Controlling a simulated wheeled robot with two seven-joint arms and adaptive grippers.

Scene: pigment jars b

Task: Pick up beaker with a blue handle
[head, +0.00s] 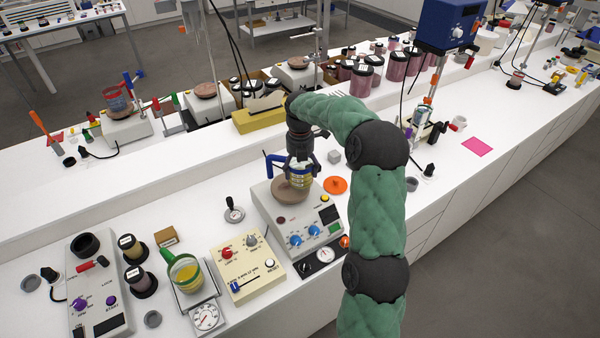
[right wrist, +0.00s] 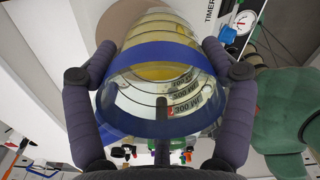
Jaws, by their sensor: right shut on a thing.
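The beaker with a blue handle (head: 299,182) is a clear graduated vessel with yellow contents. Its blue handle (head: 272,165) sticks out to the left in the head view. My right gripper (head: 300,160) comes from above and is shut on the beaker. In the right wrist view the beaker (right wrist: 165,95) sits between the two fingers, with a blue band around it. It is at the brown round plate (head: 285,190) of a white hotplate device (head: 270,222); I cannot tell whether it touches the plate. My left gripper is not in view.
Left of the hotplate stand a beige control box (head: 248,268) and a green-handled beaker (head: 185,272) on a scale (head: 206,314). An orange disc (head: 335,185) and a grey cube (head: 334,157) lie to the right. Jars (head: 362,80) stand behind on the raised shelf.

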